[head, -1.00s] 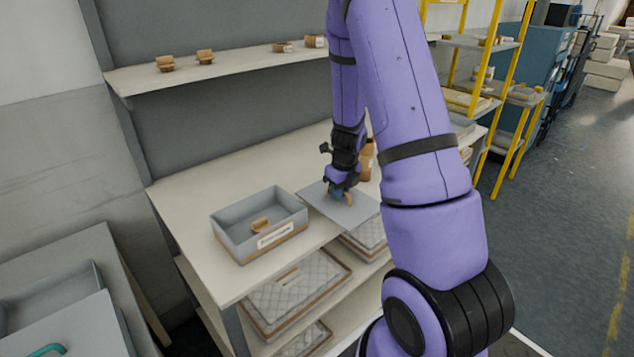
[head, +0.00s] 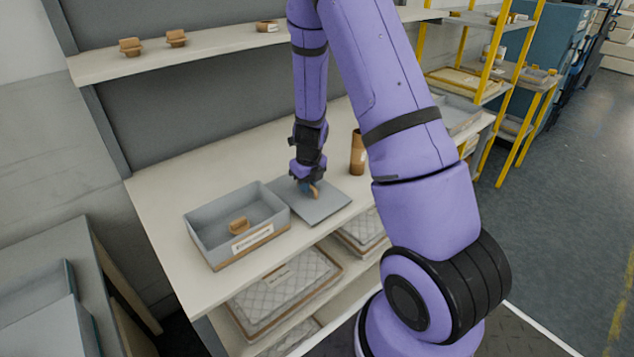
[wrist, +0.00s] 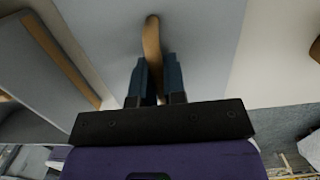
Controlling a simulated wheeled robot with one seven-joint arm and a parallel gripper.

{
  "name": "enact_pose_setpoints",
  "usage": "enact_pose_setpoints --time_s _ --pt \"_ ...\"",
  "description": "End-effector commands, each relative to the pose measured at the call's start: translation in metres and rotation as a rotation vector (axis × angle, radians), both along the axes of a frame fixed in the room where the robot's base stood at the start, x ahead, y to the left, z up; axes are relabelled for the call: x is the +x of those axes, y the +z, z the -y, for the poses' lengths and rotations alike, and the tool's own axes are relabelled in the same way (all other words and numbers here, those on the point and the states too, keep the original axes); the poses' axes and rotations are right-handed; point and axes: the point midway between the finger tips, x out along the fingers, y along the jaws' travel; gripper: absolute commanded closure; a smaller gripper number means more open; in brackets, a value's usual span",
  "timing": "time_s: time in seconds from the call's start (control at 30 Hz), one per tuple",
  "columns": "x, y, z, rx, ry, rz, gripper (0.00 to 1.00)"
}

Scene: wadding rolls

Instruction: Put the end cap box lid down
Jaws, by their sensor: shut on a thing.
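The end cap box lid (head: 322,207) is a flat grey panel with a tan handle (wrist: 152,42). It lies flat at the table's front, right beside the box; I cannot tell whether it touches the tabletop or hangs just above it. My gripper (head: 307,188) is over the lid, and in the wrist view its blue fingers (wrist: 157,82) are shut on the handle. The end cap box (head: 207,240) is an open grey tray with a label on its front. One tan end cap (head: 239,226) sits inside it.
A brown cylinder (head: 358,152) stands on the table (head: 160,200) behind the lid. A shelf (head: 210,45) above holds several tan caps. Quilted pads (head: 285,290) lie on the lower shelf. The tabletop left of the box is bare.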

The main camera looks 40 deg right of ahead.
Motion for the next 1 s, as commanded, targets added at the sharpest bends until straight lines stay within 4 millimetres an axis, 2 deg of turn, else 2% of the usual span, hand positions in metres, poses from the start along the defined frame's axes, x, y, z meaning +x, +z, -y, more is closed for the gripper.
enact_pose_setpoints --time_s 0.37,0.4,0.47,0.5,0.8,1.0 --pt "0.000 -0.004 -0.001 0.000 -0.001 0.000 1.00" --pt "0.001 -0.003 -0.001 -0.001 -0.001 0.001 0.79" --pt "0.001 -0.003 -0.001 0.000 -0.001 0.001 0.65" --pt "0.001 -0.003 -0.001 0.000 -0.001 0.001 0.63" --pt "0.001 -0.001 -0.001 0.000 0.000 0.001 0.63" --pt "-0.001 0.019 -0.002 -0.001 0.002 0.003 0.63"
